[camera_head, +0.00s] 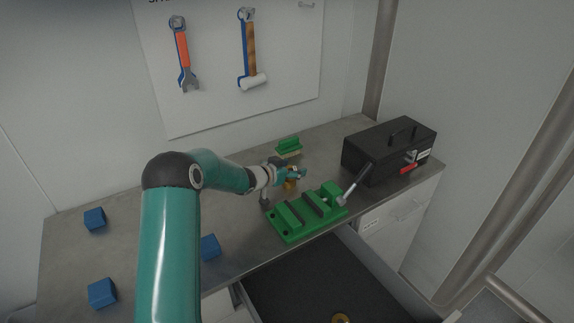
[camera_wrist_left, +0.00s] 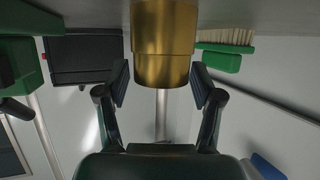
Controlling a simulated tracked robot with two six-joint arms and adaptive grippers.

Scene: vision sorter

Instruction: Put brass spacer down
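The brass spacer (camera_head: 291,184) is a small gold piece under my left gripper (camera_head: 291,174), just behind the green vise. In the left wrist view the spacer (camera_wrist_left: 164,35) is a stepped brass cylinder between the two fingertips of my left gripper (camera_wrist_left: 160,82). The finger pads appear to press on its narrower end. My right gripper is not in view.
The green vise (camera_head: 287,218) with its grey handle stands close in front. A black toolbox (camera_head: 373,160) is at right, a green brush (camera_head: 289,146) behind. Blue blocks (camera_head: 95,219) lie at left. An open drawer (camera_head: 303,284) below holds a brass ring (camera_head: 341,318).

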